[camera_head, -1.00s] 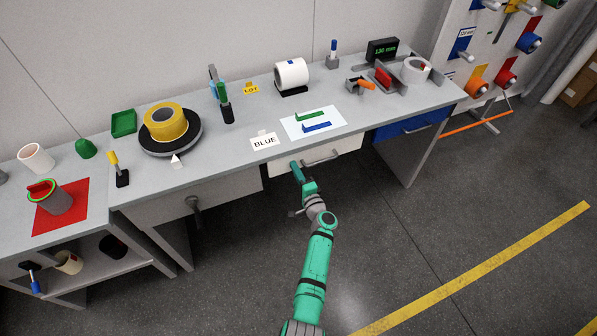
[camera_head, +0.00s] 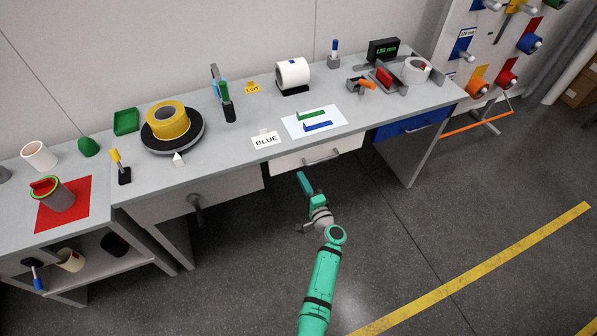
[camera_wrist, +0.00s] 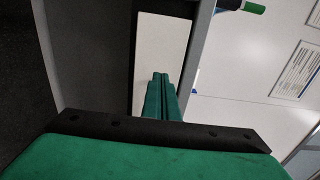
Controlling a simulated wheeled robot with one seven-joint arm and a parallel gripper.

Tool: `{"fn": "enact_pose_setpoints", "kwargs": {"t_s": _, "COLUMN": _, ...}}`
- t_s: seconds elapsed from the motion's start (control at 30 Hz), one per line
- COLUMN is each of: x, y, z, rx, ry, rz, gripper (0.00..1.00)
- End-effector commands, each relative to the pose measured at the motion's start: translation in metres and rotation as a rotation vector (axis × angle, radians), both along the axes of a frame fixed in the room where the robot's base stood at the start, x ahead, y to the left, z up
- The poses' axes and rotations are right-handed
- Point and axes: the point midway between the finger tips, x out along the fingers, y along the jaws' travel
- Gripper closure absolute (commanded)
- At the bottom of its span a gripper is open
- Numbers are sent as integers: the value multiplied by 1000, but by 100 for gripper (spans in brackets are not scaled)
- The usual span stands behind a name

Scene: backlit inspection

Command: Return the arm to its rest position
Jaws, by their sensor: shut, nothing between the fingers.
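My gripper (camera_head: 303,183) is green and hangs in front of the workbench, just below the white drawer (camera_head: 290,162) in the head view. It holds nothing. In the wrist view its two green fingers (camera_wrist: 161,84) lie close together, shut, with a pale drawer front behind them. My green arm reaches up from the bottom of the head view over the dark floor.
The workbench (camera_head: 225,155) carries a yellow roll (camera_head: 167,122), a white roll (camera_head: 292,74), a white sheet (camera_head: 335,118) with green and blue parts, and a BLUE card (camera_head: 267,140). A blue drawer (camera_head: 412,125) is at right. Floor (camera_head: 400,230) right of my arm is clear.

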Motion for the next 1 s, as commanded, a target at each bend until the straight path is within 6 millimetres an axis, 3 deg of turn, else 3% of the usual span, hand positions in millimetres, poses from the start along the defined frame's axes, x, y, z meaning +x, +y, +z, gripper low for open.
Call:
{"fn": "enact_pose_setpoints", "kwargs": {"t_s": 0.1, "x": -24, "y": -12, "z": -1, "rx": -1, "ry": 0, "rz": 0, "gripper": 100}}
{"fn": "enact_pose_setpoints", "kwargs": {"t_s": 0.33, "x": -58, "y": -32, "z": -1, "rx": 0, "ry": 1, "rz": -3, "gripper": 100}}
{"fn": "enact_pose_setpoints", "kwargs": {"t_s": 0.5, "x": -69, "y": -39, "z": 0, "rx": 0, "ry": 0, "rz": -5, "gripper": 100}}
{"fn": "enact_pose_setpoints", "kwargs": {"t_s": 0.8, "x": -72, "y": -39, "z": -1, "rx": -2, "ry": 2, "rz": -3, "gripper": 100}}
{"fn": "enact_pose_setpoints", "kwargs": {"t_s": 0.9, "x": -82, "y": -40, "z": -11, "rx": -32, "ry": 19, "rz": -10, "gripper": 100}}
{"fn": "enact_pose_setpoints", "kwargs": {"t_s": 1.0, "x": -108, "y": -42, "z": -34, "rx": -109, "ry": 57, "rz": -25, "gripper": 100}}
